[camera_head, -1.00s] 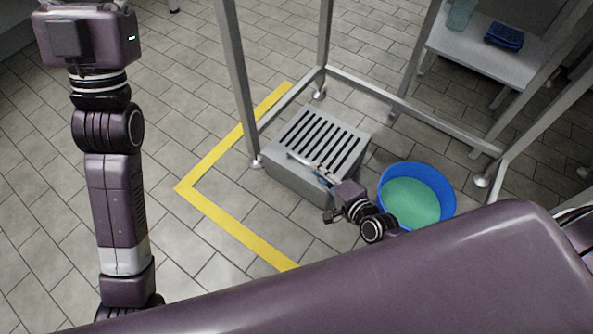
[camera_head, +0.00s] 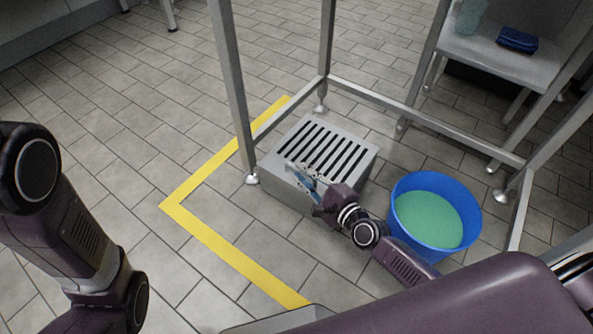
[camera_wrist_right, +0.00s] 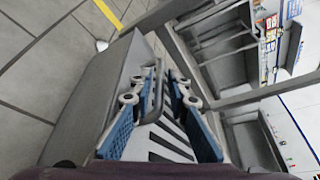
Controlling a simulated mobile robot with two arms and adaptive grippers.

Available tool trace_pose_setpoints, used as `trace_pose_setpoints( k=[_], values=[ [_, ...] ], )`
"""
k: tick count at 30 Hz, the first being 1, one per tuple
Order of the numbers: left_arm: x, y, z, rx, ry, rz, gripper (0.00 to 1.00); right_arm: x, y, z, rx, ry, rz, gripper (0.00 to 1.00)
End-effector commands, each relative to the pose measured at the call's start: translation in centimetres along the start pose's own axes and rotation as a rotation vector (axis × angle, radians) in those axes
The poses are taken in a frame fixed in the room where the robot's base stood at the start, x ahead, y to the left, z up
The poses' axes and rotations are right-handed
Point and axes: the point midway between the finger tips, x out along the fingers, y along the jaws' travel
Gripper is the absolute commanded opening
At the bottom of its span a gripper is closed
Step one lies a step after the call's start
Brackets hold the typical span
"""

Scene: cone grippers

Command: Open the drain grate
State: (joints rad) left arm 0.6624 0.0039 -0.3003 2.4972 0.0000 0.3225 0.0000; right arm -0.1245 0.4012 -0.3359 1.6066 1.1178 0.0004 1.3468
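The drain grate (camera_head: 338,145) is a grey slotted plate lying flat on top of a grey metal box (camera_head: 283,193) on the floor. In the right wrist view the grate's dark slots (camera_wrist_right: 165,142) show below a grey bar handle (camera_wrist_right: 152,100). My right gripper (camera_head: 303,174) is at the near left edge of the grate. In the wrist view its blue-padded fingers (camera_wrist_right: 166,88) are apart, with the handle between them, nearer the left finger. Contact cannot be told. My left arm is at the left edge of the head view; its gripper is out of frame.
A blue bucket (camera_head: 398,217) with green liquid stands right of the box. Metal frame legs (camera_head: 232,95) and a low rail (camera_head: 425,122) surround the box. Yellow tape (camera_head: 225,248) marks the floor. A white bench (camera_head: 500,58) with a blue cloth (camera_head: 517,40) stands behind.

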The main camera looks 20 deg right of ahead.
Motion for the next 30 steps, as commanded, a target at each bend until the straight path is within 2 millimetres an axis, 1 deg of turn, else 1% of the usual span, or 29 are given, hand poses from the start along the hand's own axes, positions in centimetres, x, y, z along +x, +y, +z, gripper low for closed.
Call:
trace_pose_setpoints(
  k=[1,3,6,9,17,21,30],
  values=[
    [-0.1,0.1,-0.4,0.001,0.009,0.003,0.89,0.9,0.1,0.0,0.002,-0.001,-0.002,0.16],
    [-0.2,0.2,-0.6,0.002,0.012,0.004,0.89,1.9,0.1,-0.1,0.0,0.0,-0.003,0.16],
    [-0.2,0.3,-0.8,0.002,0.016,0.006,0.89,2.8,0.1,-0.1,-0.001,0.0,-0.002,0.16],
    [-0.1,0.3,-0.9,0.003,0.019,0.008,0.89,3.2,0.1,-0.1,-0.001,0.0,0.0,0.16],
    [-0.1,0.3,-0.9,0.003,0.02,0.008,0.89,3.3,0.0,0.0,-0.002,0.0,0.001,0.16],
    [-0.1,0.3,-0.9,0.003,0.02,0.008,0.89,3.3,0.0,0.0,-0.002,0.0,0.001,0.0],
    [-0.1,0.3,-0.9,0.003,0.02,0.008,0.89,3.3,0.1,0.0,-0.002,0.0,0.001,0.0]
  ],
)
